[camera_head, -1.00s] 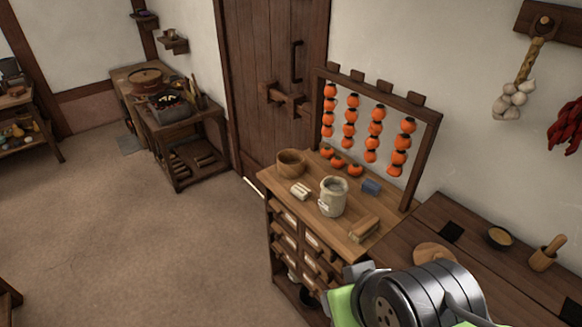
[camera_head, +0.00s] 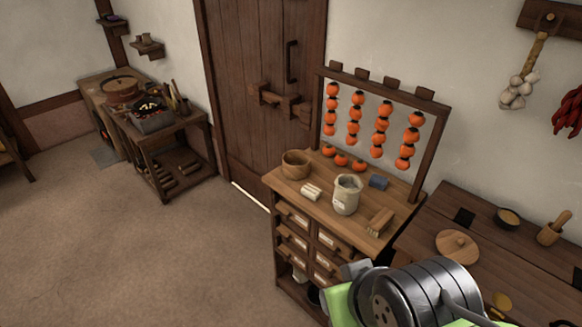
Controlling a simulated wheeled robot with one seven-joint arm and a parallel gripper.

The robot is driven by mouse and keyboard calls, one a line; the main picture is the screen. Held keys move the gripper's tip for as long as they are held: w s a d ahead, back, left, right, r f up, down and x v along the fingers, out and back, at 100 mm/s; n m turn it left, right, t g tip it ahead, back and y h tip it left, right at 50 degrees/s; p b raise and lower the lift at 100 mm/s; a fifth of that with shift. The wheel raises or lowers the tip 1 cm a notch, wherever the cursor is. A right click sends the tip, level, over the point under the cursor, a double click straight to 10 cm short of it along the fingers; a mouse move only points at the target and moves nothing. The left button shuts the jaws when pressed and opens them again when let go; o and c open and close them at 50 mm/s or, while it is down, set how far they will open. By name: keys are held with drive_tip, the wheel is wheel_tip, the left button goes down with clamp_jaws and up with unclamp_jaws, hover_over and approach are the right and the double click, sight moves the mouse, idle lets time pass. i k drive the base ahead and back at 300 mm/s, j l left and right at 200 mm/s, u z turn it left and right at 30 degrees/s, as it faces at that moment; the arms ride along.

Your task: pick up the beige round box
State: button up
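I cannot tell for certain which thing is the beige round box. A low, round, light-wood piece with a small knob on top (camera_head: 457,246) lies on the dark bench at right, just behind my arm. A beige, upright, round jar (camera_head: 346,196) stands on the drawer cabinet's top, and a round wooden bowl (camera_head: 296,165) stands at that top's left corner. My arm's metal and green links cover the bottom right of the view. My gripper's fingers do not show. No contact between my arm and any of these things can be seen.
A rack (camera_head: 427,158) of orange fruit stands behind. The dark bench (camera_head: 520,262) holds a bowl and mortar. Floor at left is clear.

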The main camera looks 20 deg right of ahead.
sight(296, 162)
drive_tip(key=i+j+z, duration=0.25)
drive_tip(key=j, duration=0.35)
drive_tip(key=i+j+z, duration=0.1)
drive_tip(key=i+j, duration=0.15)
drive_tip(key=i+j+z, duration=0.15)
drive_tip(key=j, duration=0.25)
drive_tip(key=i+j+z, duration=0.1)
drive_tip(key=j, duration=0.2)
drive_tip(key=i+j+z, duration=0.15)
drive_tip(key=j, duration=0.2)
drive_tip(key=i+j+z, duration=0.2)
drive_tip(key=i+j, duration=0.15)
drive_tip(key=i+j+z, duration=0.2)
drive_tip(key=i+j, duration=0.15)
drive_tip(key=j, duration=0.15)
drive_tip(key=i+j+z, duration=0.2)
drive_tip(key=j, duration=0.35)
drive_tip(key=i+j+z, duration=0.25)
drive_tip(key=i, duration=0.3)
